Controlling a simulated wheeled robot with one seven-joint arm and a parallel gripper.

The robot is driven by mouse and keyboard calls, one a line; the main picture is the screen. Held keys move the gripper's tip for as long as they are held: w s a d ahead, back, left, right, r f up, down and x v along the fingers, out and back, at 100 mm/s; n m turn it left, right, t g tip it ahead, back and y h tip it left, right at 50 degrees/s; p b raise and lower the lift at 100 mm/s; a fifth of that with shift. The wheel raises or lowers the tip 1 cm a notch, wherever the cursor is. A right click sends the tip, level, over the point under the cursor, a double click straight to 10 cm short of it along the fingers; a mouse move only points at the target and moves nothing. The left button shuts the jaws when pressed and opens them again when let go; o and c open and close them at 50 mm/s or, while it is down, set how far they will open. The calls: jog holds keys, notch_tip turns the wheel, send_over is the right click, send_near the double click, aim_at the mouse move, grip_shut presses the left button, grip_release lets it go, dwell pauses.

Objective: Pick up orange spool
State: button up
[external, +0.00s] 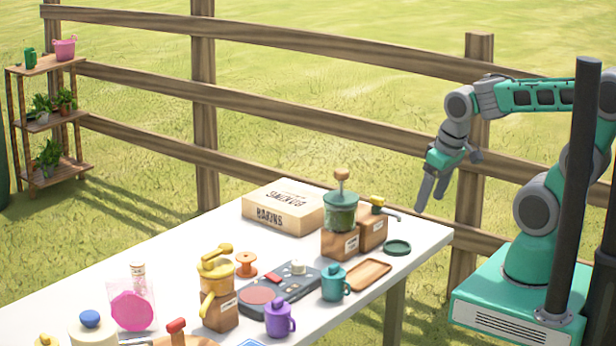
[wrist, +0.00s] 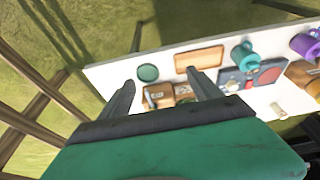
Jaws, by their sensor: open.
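The orange spool (external: 246,264) stands on the white table in the external view, just right of the yellow pump-like device (external: 217,290) and behind the dark control panel (external: 268,292). I cannot make out the spool in the wrist view. My gripper (external: 430,203) is open and empty, high up beyond the table's right end and well away from the spool. Its two fingers point down. In the wrist view my gripper (wrist: 163,82) shows its spread fingers over the table's end.
A cardboard box (external: 284,207) lies behind the spool. A green jar on a wooden block (external: 341,214) stands between my gripper and the spool. A teal mug (external: 334,284), wooden tray (external: 367,274) and purple mug (external: 279,317) are in front. A wooden fence runs behind the table.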

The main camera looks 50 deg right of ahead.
jog(key=w+a+r+n+t+b, duration=0.1)
jog(key=w+a, duration=0.1)
jog(key=w, duration=0.4)
jog(key=w+a+r+n+t+y+b, duration=0.1)
jog(key=w+a+n+b, duration=0.1)
jog(key=w, duration=0.4)
jog(key=w+a+r+n+t+b, duration=0.1)
jog(key=w+a+n+b, duration=0.1)
jog(key=w, duration=0.4)
jog(key=shift+w+a+r+t+y, duration=0.2)
jog(key=shift+a+r+t+y, duration=0.1)
jog(key=shift+a+t, duration=0.1)
jog(key=w+a+f+n+y+b, duration=0.1)
jog(key=w+a+f+n+b, duration=0.1)
jog(key=w+a+b, duration=0.15)
jog(key=n+t+y+b, duration=0.1)
jog(key=t+y+b, duration=0.2)
jog(key=y+b, duration=0.45)
send_over(256, 256)
jog(key=s+d+b, duration=0.1)
jog(key=s+d, duration=0.1)
notch_tip(256, 256, down, 10)
jog(key=h, duration=0.1)
notch_tip(256, 256, down, 6)
jog(key=shift+a, duration=0.15)
jog(key=x, duration=0.3)
jog(key=shift+f+b, duration=0.15)
jog(key=shift+b, duration=0.15)
jog(key=shift+c, duration=0.5)
jog(key=c, duration=1.3)
